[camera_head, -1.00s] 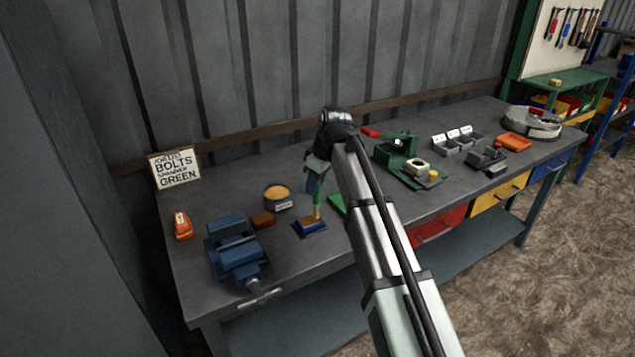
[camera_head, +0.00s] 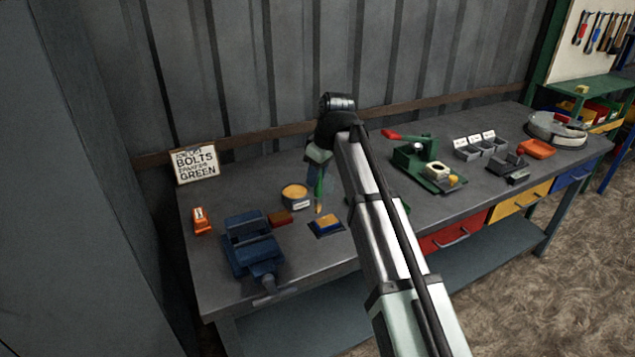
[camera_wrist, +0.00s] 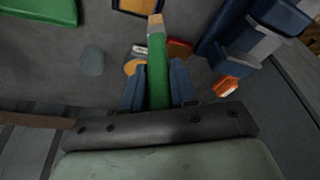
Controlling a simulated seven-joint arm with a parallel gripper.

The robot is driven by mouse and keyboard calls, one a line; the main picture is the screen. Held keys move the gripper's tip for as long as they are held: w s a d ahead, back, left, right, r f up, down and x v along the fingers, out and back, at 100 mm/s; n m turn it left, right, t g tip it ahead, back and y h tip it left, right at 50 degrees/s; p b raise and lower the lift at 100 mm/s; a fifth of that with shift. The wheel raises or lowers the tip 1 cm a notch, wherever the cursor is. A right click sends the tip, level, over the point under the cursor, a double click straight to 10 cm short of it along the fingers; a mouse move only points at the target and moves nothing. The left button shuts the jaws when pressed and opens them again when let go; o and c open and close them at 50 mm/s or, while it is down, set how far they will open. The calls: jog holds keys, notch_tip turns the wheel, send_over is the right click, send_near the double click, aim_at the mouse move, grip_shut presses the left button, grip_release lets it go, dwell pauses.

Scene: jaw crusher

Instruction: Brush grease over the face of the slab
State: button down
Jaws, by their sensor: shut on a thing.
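The slab (camera_head: 326,225) lies flat near the front of the bench, a small dark blue-edged block with an orange-yellow patch on its face. Its edge shows at the top of the wrist view (camera_wrist: 138,6). My gripper (camera_head: 319,179) is shut on the green handle of a brush (camera_wrist: 158,70). The brush hangs bristles-down, its pale tip just behind and left of the slab's middle in the head view; it looks slightly above the slab, but contact is hard to tell. The round grease tub (camera_head: 296,197), full of orange-yellow grease, stands behind and left of the slab.
A blue vise (camera_head: 251,245) and a red-brown block (camera_head: 281,218) are left of the slab. An orange object (camera_head: 202,222) and a sign (camera_head: 195,163) stand farther left. A green press (camera_head: 428,166) is to the right. My arm hides part of the bench.

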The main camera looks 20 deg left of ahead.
jog(key=shift+r, duration=1.75)
